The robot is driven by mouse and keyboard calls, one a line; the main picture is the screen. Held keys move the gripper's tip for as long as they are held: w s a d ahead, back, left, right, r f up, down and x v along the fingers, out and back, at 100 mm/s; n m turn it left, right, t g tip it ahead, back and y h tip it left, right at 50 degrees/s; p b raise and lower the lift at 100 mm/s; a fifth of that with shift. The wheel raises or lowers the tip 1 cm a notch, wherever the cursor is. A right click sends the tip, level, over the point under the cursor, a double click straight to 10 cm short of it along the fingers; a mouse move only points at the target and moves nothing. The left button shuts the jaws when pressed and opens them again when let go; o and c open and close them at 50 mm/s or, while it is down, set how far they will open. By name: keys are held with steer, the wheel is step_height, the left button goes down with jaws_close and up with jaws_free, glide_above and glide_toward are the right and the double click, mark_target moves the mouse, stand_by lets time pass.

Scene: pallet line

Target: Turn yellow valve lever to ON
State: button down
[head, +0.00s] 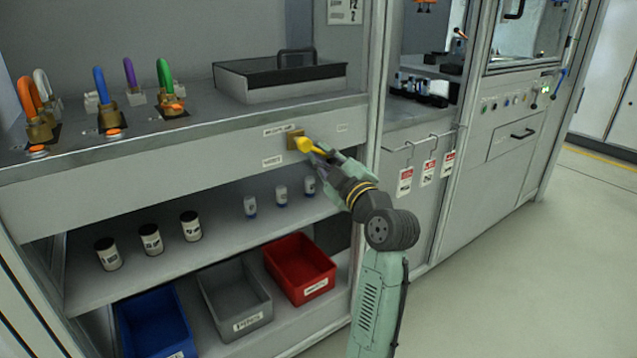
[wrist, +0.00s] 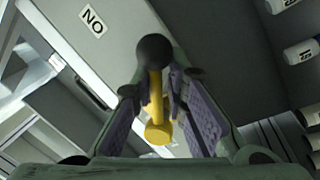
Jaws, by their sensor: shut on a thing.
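The yellow valve lever (head: 304,144) sits on a brass plate (head: 292,138) on the front panel of the bench. In the wrist view the lever (wrist: 155,84) is a yellow bar with a dark ball knob (wrist: 155,50) and a round yellow hub (wrist: 158,133). My gripper (head: 316,152) is at the lever, with one finger on each side. It is shut on the lever, which also shows between the fingers (wrist: 158,92) in the wrist view. A label (wrist: 93,20) there reads ON upside down. The fingers partly hide the lever in the head view.
Below are shelves with jars (head: 150,239), small bottles (head: 281,195) and bins, one red (head: 300,267). Red tags (head: 429,172) hang at right. The floor (head: 520,260) at right is clear.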

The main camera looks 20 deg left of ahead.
mark_target(319, 129)
steer(key=n+b, duration=0.2)
steer(key=b, duration=0.1)
steer(key=d+r+n+y+b, duration=0.1)
steer(key=n, duration=0.1)
steer(key=shift+w+b, duration=0.4)
step_height(319, 129, up, 2)
steer(key=n+g+b, duration=0.1)
steer(key=n+b, duration=0.2)
steer(key=n, duration=0.1)
steer(key=shift+w+r+y, duration=0.1)
steer(key=shift+y, duration=0.2)
steer(key=shift+d+r+n+g, duration=0.1)
steer(key=shift+r+n+g, duration=0.1)
steer(key=shift+n+g, duration=0.15)
steer(key=shift+r, duration=0.2)
steer(key=c, duration=1.8)
jaws_free()
steer(key=shift+o, duration=0.4)
steer(key=shift+f, duration=0.1)
